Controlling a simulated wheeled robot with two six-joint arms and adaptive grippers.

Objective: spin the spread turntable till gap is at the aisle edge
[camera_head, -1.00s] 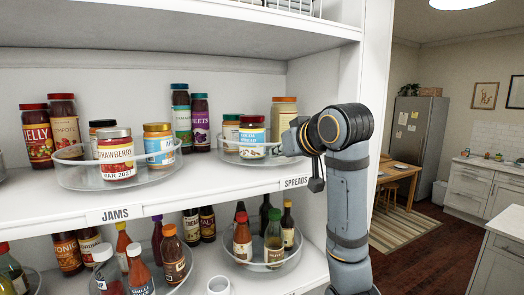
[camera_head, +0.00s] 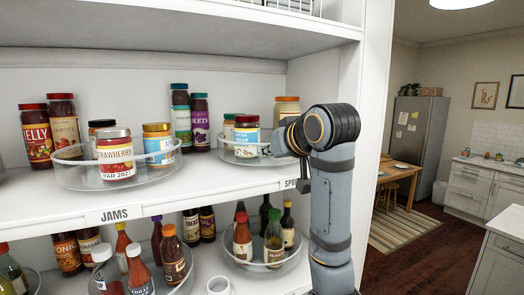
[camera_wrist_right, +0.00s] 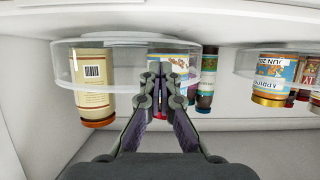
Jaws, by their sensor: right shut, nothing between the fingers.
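The spreads turntable (camera_head: 238,158), a clear round tray, stands on the shelf above the partly covered SPREADS label (camera_head: 291,184). It holds a blue-labelled jar (camera_head: 246,137) at the front, a green-labelled jar (camera_head: 229,128) at the left and a tan jar (camera_head: 287,108) at the back right. My right gripper (camera_head: 272,145) is at its front right, partly hidden by my arm. The right wrist view is upside down; there the shut, empty fingertips (camera_wrist_right: 166,68) overlap the turntable's rim (camera_wrist_right: 122,53), before the blue-labelled jar. Contact is unclear. An open space lies beside the tan jar (camera_wrist_right: 92,80).
The jams turntable (camera_head: 80,180) with several jars stands to the left. Tall jars (camera_head: 200,120) stand at the back between the turntables. A white side wall (camera_head: 325,75) bounds the shelf at the right. Bottles fill the shelf below, and another shelf is overhead.

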